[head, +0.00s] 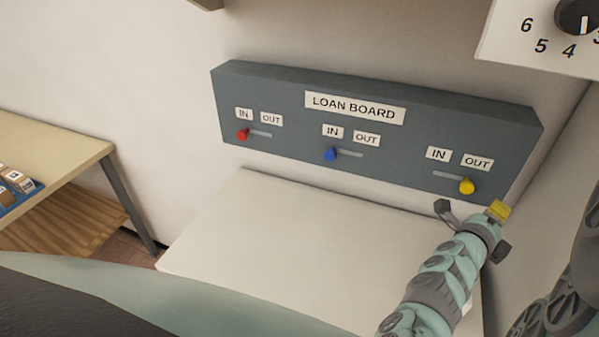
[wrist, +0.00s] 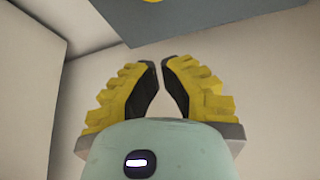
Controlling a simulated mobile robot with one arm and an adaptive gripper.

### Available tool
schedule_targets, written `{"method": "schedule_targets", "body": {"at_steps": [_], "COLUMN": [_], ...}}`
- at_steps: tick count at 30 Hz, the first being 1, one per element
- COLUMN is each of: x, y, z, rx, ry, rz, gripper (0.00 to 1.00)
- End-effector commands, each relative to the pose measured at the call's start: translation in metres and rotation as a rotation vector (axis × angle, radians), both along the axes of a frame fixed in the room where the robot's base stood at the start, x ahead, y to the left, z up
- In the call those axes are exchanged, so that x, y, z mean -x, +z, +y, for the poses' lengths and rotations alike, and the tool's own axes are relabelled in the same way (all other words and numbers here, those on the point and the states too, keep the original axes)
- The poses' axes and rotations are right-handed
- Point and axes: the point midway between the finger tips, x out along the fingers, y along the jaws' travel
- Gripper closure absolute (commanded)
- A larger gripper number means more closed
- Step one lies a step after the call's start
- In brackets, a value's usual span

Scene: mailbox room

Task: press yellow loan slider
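The yellow slider (head: 467,186) is a round knob at the right end of its slot on the grey loan board (head: 380,133), below the OUT label. In the wrist view a sliver of yellow, likely this knob (wrist: 157,2), shows at the top edge on the board's grey face. My gripper (head: 499,209) is just below and right of the knob, apart from it in the picture. In the wrist view its yellow fingers (wrist: 158,66) have their tips close together with a narrow gap and nothing between them.
A red slider (head: 243,134) sits at the left end of its slot, and a blue slider (head: 330,154) at the left of its own. A white surface (head: 290,235) lies below the board. A dial panel (head: 530,45) is at upper right, and a wooden table (head: 60,145) at left.

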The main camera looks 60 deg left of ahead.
Motion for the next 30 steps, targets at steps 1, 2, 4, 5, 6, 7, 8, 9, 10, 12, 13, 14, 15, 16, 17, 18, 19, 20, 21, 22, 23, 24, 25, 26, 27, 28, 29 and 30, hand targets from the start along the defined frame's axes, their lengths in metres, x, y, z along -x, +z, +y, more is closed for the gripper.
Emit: {"method": "schedule_targets", "body": {"at_steps": [1, 2, 4, 5, 6, 7, 8, 9, 10, 12, 13, 14, 15, 16, 17, 18, 19, 20, 21, 22, 23, 24, 25, 26, 27, 28, 29, 30], "x": [-0.005, -0.008, -0.014, -0.017, -0.02, -0.023, -0.021, -0.017, -0.016, -0.013, -0.011, -0.01, -0.009, -0.009, -0.008, -0.007, -0.006, -0.006, -0.005, -0.004, -0.004, -0.003, -0.003, -0.003, -0.003, -0.003, -0.003, -0.003], "y": [0.002, 0.002, 0.002, 0.002, 0.002, 0.002, 0.003, 0.003, 0.004, 0.006, 0.006, 0.005, 0.005, 0.006, 0.006, 0.007, 0.006, 0.006, 0.005, 0.005, 0.005, 0.005, 0.005, 0.005, 0.005, 0.005, 0.005, 0.005], "z": [0.001, 0.001, 0.002, 0.002, 0.002, 0.001, 0.005, 0.01, 0.013, 0.019, 0.022, 0.025, 0.027, 0.029, 0.03, 0.032, 0.034, 0.035, 0.037, 0.038, 0.038, 0.039, 0.039, 0.039, 0.039, 0.039, 0.039, 0.039], "rx": [0.002, 0.002, 0.001, 0.001, 0.001, 0.002, 0.001, 0.001, 0.001, 0.001, 0.001, 0.001, 0.001, 0.001, 0.001, 0.0, 0.0, 0.0, 0.0, 0.001, 0.001, 0.001, 0.001, 0.001, 0.001, 0.001, 0.001, 0.001], "ry": [0.001, 0.001, 0.002, 0.001, -0.001, -0.003, -0.001, 0.002, 0.002, 0.001, 0.004, 0.004, 0.004, 0.002, 0.001, 0.002, 0.003, 0.003, 0.004, 0.005, 0.004, 0.003, 0.003, 0.003, 0.003, 0.003, 0.003, 0.003], "rz": [0.001, 0.001, 0.001, 0.0, -0.002, -0.002, 0.002, 0.007, 0.007, 0.003, 0.003, 0.004, 0.003, 0.002, 0.0, 0.001, 0.001, 0.002, 0.002, 0.003, 0.002, 0.002, 0.001, 0.001, 0.0, 0.0, 0.0, 0.0], "gripper": [1.0, 1.0, 1.0, 1.0, 1.0, 1.0, 1.0, 1.0, 1.0, 1.0, 1.0, 1.0, 1.0, 1.0, 1.0, 1.0, 1.0, 1.0, 1.0, 1.0, 1.0, 1.0, 1.0, 1.0, 1.0, 1.0, 1.0, 1.0]}}
